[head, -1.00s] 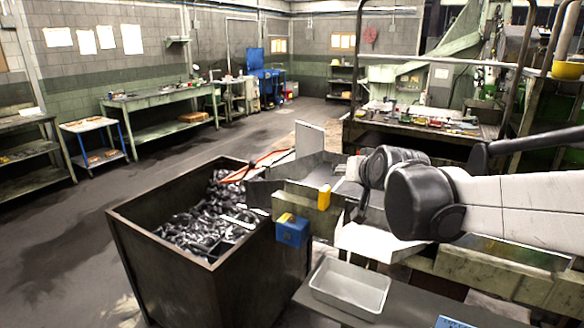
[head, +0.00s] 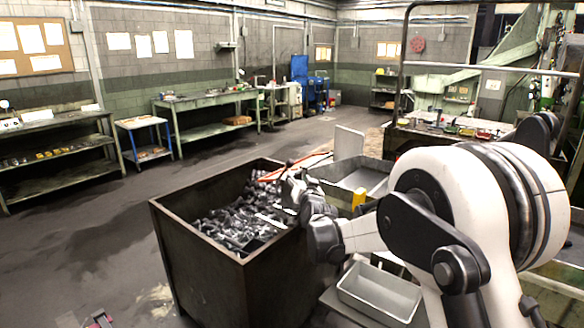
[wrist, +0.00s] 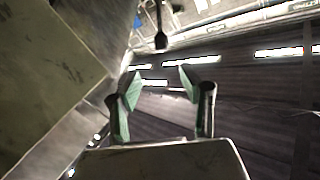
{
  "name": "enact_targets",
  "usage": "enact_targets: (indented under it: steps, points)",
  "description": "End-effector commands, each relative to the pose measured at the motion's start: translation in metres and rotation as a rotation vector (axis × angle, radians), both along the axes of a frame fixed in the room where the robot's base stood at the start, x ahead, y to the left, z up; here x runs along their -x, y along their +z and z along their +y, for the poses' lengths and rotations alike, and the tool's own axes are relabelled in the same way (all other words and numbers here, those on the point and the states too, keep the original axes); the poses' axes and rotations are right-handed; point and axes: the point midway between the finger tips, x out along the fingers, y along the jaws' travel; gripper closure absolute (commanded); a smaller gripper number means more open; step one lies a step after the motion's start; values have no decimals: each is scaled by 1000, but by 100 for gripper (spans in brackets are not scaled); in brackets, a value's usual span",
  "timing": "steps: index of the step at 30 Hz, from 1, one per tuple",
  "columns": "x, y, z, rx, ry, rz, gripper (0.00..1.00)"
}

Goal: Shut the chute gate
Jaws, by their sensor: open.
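The metal chute (head: 366,180) slopes behind my arm, with its lower end beside the bin of bolts. A pale flat plate (head: 349,143) stands upright at its far side; I cannot tell whether it is the chute gate. My gripper (head: 288,184) is near the bin's right rim by the chute's lower end and hides part of that end. In the wrist view my gripper (wrist: 160,86) is open with nothing between its fingers. A large grey-green surface (wrist: 45,75) is close at the left there; I cannot tell what it is.
A dark steel bin (head: 200,238) of metal parts stands below my gripper. An orange rod or hose (head: 295,166) runs beside the chute. A yellow block (head: 358,199) and a grey tray (head: 380,293) are near my arm.

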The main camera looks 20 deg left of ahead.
Motion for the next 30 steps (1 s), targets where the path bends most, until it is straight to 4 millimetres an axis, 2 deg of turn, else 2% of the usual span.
enact_targets:
  steps: [8,21,30]
  points:
    - [-13,-6,15,-12,2,-8,60]
    - [-75,-6,54,-11,3,-7,60]
    - [-107,-6,75,-11,3,-7,60]
